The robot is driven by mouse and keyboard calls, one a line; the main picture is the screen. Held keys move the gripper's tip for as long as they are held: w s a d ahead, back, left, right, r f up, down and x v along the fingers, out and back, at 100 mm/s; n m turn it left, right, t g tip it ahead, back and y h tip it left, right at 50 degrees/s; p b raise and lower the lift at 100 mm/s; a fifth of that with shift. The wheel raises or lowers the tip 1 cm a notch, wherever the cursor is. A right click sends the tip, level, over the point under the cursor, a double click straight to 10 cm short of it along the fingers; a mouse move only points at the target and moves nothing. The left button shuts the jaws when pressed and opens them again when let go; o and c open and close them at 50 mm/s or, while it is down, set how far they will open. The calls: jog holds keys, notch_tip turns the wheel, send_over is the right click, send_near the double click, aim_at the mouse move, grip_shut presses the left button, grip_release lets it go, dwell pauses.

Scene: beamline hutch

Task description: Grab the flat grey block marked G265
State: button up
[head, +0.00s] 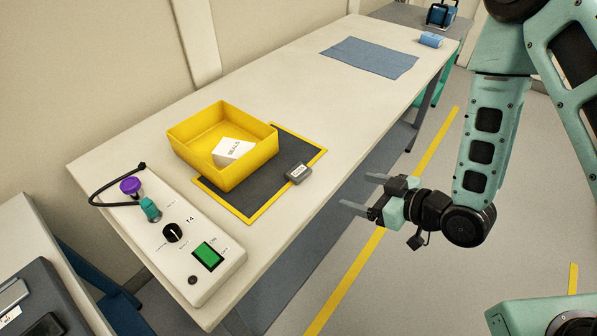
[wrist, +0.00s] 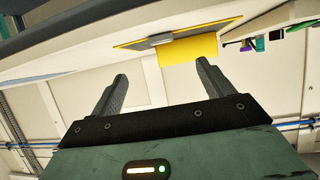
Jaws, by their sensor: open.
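A small flat grey block (head: 298,173) with a pale label lies at the right edge of a dark mat with a yellow border (head: 240,210), on the long table. The label is too small to read for certain. In the wrist view the grey block (wrist: 161,40) shows beside the yellow bin, at the mat's edge. My gripper (head: 363,193) is open and empty. It is off the table's front edge, to the right of the block and apart from it. In the wrist view its two fingers (wrist: 162,82) are spread with nothing between them.
A yellow bin (head: 194,150) holding a white packet marked SEALS (head: 233,151) stands on the mat, left of the block. A control panel (head: 190,270) with knobs and a green switch is at the near end. A blue cloth (head: 370,57) and blue roll (head: 431,39) lie farther back. The table between is clear.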

jog(key=b, duration=1.6)
send_near(302, 173)
jog(key=shift+t, duration=0.3)
jog(key=p+x, duration=0.2)
jog(key=x, duration=0.6)
jog(key=shift+a+f, duration=0.2)
jog(key=shift+f, duration=0.05)
jog(key=c, duration=1.1)
